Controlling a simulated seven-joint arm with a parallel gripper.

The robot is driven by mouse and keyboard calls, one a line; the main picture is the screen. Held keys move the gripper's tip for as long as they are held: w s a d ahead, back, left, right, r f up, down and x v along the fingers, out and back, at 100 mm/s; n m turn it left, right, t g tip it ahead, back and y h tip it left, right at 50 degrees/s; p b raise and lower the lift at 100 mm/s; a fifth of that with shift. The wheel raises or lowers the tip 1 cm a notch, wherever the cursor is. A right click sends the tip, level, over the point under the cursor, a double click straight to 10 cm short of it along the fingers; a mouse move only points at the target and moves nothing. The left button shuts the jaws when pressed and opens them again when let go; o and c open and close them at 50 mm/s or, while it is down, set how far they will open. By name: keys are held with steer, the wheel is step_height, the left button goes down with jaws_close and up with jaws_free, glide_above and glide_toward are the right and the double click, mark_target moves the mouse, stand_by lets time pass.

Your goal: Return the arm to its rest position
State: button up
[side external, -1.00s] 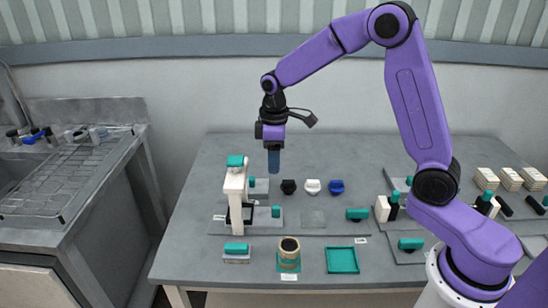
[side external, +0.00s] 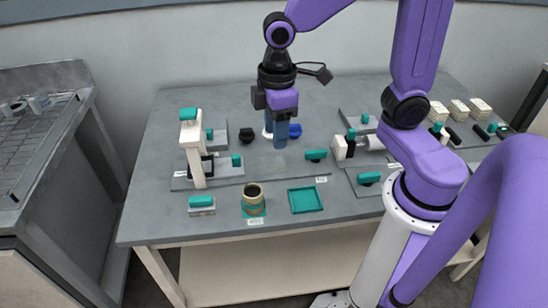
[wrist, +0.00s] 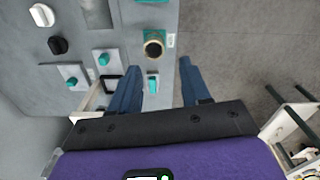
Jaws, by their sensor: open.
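My gripper (side external: 275,130) hangs fingers down above the grey table (side external: 150,215), near the row of knobs. Its two blue fingers also show in the wrist view (wrist: 158,78), spread apart with nothing between them. In the side view the fingers overlap the white knob, which is mostly hidden; the wrist view shows a white knob (wrist: 42,15) clearly. A brown roll (side external: 253,191) stands upright on a teal base at the table's front, apart from my gripper.
A white post (side external: 194,155) with a teal cap rises at the left. A black knob (side external: 246,135) and a blue knob (side external: 295,131) flank the fingers. An empty teal tray (side external: 305,200) lies at the front. Pale stacked blocks (side external: 458,109) sit at the right.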

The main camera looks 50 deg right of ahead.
steer(key=s+d+n, duration=0.1)
steer(key=s+d, duration=0.3)
steer(key=s, duration=1)
steer(key=shift+s+n, duration=0.15)
steer(key=shift+n, duration=0.15)
steer(key=shift+d, duration=0.1)
steer(key=shift+c, duration=0.2)
stand_by(0.8)
